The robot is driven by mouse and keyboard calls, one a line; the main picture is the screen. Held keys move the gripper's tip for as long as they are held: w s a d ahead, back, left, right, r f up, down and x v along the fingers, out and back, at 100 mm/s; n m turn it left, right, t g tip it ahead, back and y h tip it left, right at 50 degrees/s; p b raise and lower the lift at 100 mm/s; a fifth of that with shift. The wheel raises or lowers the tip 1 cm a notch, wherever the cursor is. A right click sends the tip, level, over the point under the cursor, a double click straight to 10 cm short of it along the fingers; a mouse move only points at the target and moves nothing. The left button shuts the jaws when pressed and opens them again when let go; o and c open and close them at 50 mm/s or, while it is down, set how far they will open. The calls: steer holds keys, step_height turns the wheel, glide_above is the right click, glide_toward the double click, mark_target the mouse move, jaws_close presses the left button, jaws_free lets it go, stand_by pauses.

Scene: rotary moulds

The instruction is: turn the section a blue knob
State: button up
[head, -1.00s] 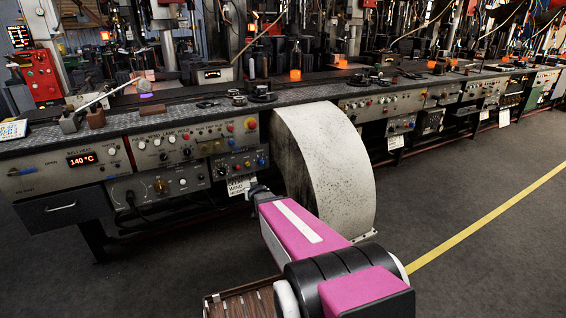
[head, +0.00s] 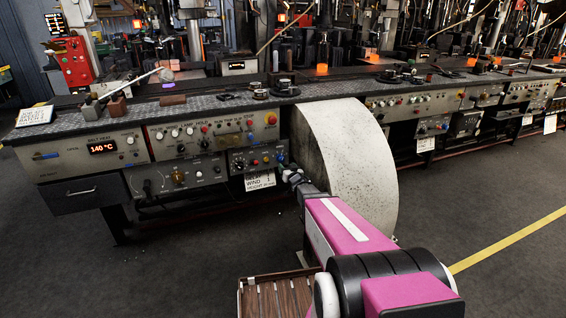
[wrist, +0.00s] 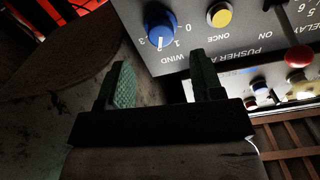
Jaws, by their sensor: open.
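The blue knob (wrist: 160,28) is on a grey panel, above the WIND label and beside numerals. Its white mark points down in the wrist picture, towards the numerals. The knob also shows small at the right end of the lower panel in the head view (head: 280,157). My gripper (wrist: 160,75) is open and empty, its two green fingers apart. The knob lies beyond the fingertips, roughly between them in the picture, with no contact visible. In the head view my gripper (head: 286,170) is just below the knob, near the panel edge.
A yellow ONCE button (wrist: 219,15) sits beside the knob, and a red button (wrist: 298,56) is further right. A large worn curved guard (head: 350,160) stands close to the right of the panel. A paper label (head: 260,181) hangs below the panel. Open floor lies in front.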

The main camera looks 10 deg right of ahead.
mark_target(282, 161)
steer(key=w, duration=0.3)
steer(key=w+a, duration=0.1)
steer(key=w, duration=0.3)
steer(key=shift+a, duration=0.2)
steer(key=shift+s, duration=0.1)
steer(key=c, duration=0.9)
